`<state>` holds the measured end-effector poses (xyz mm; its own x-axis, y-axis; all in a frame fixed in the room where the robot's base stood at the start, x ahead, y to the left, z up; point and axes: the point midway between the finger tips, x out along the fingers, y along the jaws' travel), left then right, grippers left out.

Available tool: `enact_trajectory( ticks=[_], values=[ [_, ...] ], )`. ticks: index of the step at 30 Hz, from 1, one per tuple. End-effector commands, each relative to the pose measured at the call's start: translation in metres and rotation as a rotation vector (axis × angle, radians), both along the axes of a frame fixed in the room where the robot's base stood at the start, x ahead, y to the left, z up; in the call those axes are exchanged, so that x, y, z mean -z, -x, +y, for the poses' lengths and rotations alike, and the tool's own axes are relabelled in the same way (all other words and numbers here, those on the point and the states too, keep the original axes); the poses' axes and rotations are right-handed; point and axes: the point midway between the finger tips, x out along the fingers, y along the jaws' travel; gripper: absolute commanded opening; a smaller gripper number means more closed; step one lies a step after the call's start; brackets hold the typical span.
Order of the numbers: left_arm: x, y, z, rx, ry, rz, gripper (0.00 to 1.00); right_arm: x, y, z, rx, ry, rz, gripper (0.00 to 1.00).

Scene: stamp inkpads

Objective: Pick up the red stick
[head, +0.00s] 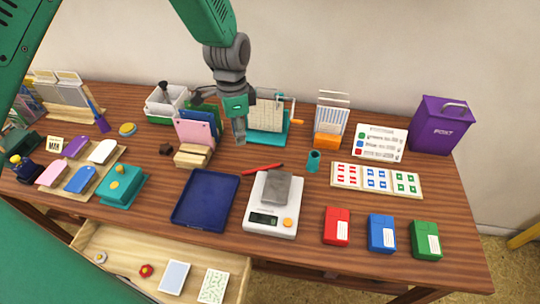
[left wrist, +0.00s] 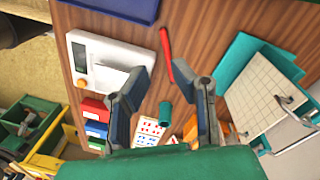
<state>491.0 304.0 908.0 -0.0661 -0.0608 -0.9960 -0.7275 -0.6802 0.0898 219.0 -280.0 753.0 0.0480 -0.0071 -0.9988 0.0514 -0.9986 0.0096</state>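My left gripper (head: 238,136) hangs above the table behind the stick, pointing down. In the left wrist view its two fingers (left wrist: 162,70) are spread apart with nothing between them. The stick is apart from the fingers. My right gripper is not in view.
Behind are a teal crank device (head: 268,137) and a wooden holder (head: 193,158) with cards. Bare table surrounds the stick closely.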

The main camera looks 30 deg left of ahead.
Motion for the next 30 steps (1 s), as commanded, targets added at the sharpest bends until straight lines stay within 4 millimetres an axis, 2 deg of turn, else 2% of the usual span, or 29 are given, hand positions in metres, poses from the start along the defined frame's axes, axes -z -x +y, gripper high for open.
enact_trajectory(
  ticks=[5,15,23,30],
  values=[
    [0.012,0.003,0.0,0.0,0.001,0.004,0.21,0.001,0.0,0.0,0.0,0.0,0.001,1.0],
    [0.076,0.005,-0.004,-0.001,0.001,0.004,0.21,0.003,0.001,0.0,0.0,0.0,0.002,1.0],
    [0.095,0.006,-0.005,-0.001,0.001,0.002,0.21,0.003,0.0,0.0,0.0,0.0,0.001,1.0],
    [0.131,0.005,-0.008,-0.001,0.001,0.002,0.21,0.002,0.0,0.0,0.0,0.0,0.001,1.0]
  ],
)
